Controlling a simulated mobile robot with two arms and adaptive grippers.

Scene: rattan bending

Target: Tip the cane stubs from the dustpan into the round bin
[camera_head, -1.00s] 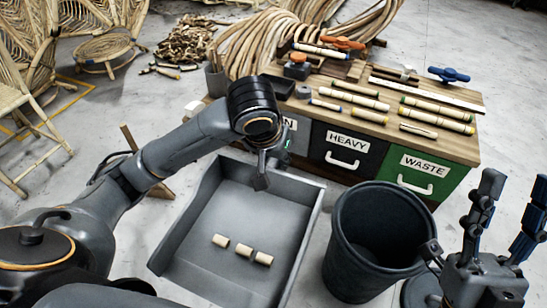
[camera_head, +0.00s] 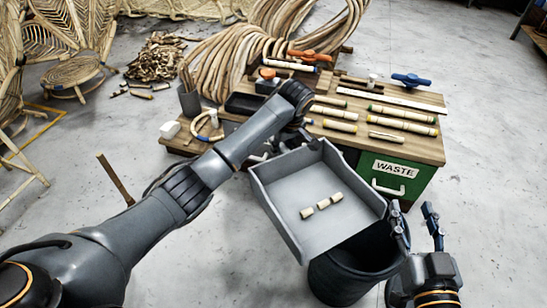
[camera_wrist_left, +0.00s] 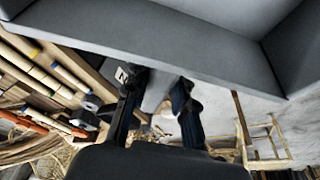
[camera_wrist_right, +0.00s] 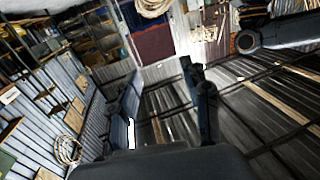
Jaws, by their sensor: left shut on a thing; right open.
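The grey dustpan (camera_head: 287,191) is held up in the head view, over the back left part of the round bin's mouth. Three pale cane stubs (camera_head: 322,206) lie in a row on its floor. The dark round bin (camera_head: 340,283) stands on the floor below, its opening partly hidden by the pan. My left gripper (camera_head: 296,139) is shut on the dustpan at its back edge; the left wrist view shows the fingers (camera_wrist_left: 158,105) beneath the grey pan wall (camera_wrist_left: 150,40). My right gripper (camera_head: 418,222) is open and empty, right of the bin; its fingers also show in the right wrist view (camera_wrist_right: 160,90).
A wooden workbench (camera_head: 425,148) with cane pieces, clamps and a green WASTE drawer (camera_head: 393,175) stands behind the pan. A large cane coil (camera_head: 225,55) lies behind it. Rattan chairs (camera_head: 75,45) stand at left. The floor at right is clear.

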